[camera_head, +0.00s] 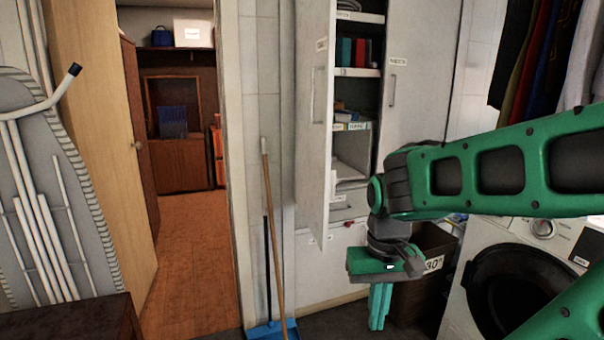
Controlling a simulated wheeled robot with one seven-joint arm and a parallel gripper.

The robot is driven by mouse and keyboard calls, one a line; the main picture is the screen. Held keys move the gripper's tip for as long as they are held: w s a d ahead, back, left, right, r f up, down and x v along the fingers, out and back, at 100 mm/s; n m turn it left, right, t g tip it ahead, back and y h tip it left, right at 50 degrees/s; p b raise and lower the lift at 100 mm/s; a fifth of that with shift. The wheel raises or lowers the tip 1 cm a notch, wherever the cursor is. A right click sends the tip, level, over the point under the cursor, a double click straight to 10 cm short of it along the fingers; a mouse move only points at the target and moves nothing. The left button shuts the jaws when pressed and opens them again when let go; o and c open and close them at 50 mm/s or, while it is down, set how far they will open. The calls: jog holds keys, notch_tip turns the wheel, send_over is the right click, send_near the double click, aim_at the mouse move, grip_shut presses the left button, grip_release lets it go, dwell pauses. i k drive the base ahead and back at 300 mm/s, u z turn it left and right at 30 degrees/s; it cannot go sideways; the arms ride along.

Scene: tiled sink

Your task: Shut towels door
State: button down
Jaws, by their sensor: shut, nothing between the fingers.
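The tall white cabinet's left door (313,150) stands open, swung out toward me. It has a vertical handle and a small label near its top that is too small to read, so I cannot confirm that it says towels. The right door (415,110) looks shut and has its own handle and label. My gripper (380,322) points downward, shut and empty, low in front of the cabinet and right of the open door. It appears apart from the door. My green arm reaches in from the right and hides part of the cabinet's lower right.
Shelves (357,72) inside the cabinet hold books and boxes. A broom (273,230) with a blue dustpan leans left of the cabinet. A dark basket (420,300) and a washing machine (530,265) stand at the right. An ironing board (40,170) stands far left, beside an open doorway.

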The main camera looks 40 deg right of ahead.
aim_at(315, 20)
jog(key=u, duration=0.05)
jog(key=i, duration=1)
jog(key=z, duration=0.05)
